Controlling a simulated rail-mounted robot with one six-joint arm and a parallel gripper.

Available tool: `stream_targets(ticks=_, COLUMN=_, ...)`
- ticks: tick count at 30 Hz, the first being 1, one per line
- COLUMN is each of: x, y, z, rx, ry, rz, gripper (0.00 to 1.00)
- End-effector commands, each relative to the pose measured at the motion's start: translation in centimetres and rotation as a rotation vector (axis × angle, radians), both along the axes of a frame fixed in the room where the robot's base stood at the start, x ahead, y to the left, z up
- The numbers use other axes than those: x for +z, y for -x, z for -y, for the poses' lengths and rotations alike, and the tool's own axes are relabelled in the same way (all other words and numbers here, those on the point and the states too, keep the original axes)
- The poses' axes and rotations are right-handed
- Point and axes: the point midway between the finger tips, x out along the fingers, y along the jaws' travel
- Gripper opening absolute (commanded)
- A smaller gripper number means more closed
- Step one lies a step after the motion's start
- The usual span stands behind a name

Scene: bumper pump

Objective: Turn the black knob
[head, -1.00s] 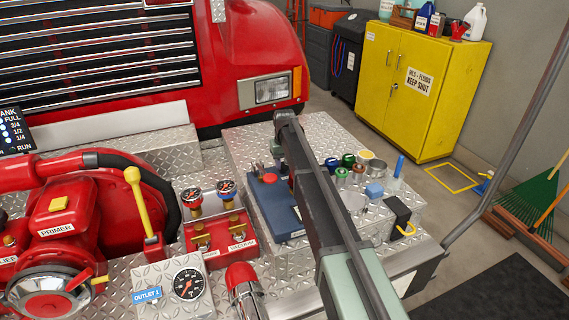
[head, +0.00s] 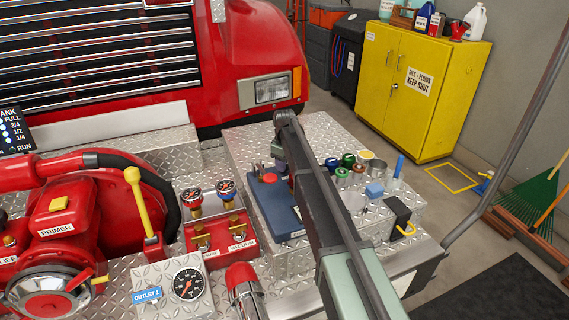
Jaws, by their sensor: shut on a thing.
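A blue control box (head: 272,205) with a red button (head: 269,179) stands on the diamond-plate deck, left of my arm. My gripper (head: 281,167) is at the far end of the arm, over the back right part of this box. It is small and mostly hidden behind my own arm link. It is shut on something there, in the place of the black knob. The knob itself is covered by the gripper and arm, so its angle cannot be read. A small grey metal part (head: 258,168) stands at the box's back left.
Red valves with gauges (head: 218,235) are at the left. The deck behind is clear (head: 330,133).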

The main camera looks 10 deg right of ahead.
Motion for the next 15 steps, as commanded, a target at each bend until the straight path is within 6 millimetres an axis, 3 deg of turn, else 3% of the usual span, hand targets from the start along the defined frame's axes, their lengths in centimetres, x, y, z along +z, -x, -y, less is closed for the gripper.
stream_targets(ticks=14, x=-0.02, y=0.06, z=0.01, rx=0.013, ry=0.0, rz=-0.001, gripper=0.16)
stream_targets(ticks=15, x=-0.02, y=0.06, z=0.01, rx=0.013, ry=0.0, rz=-0.001, gripper=0.46)
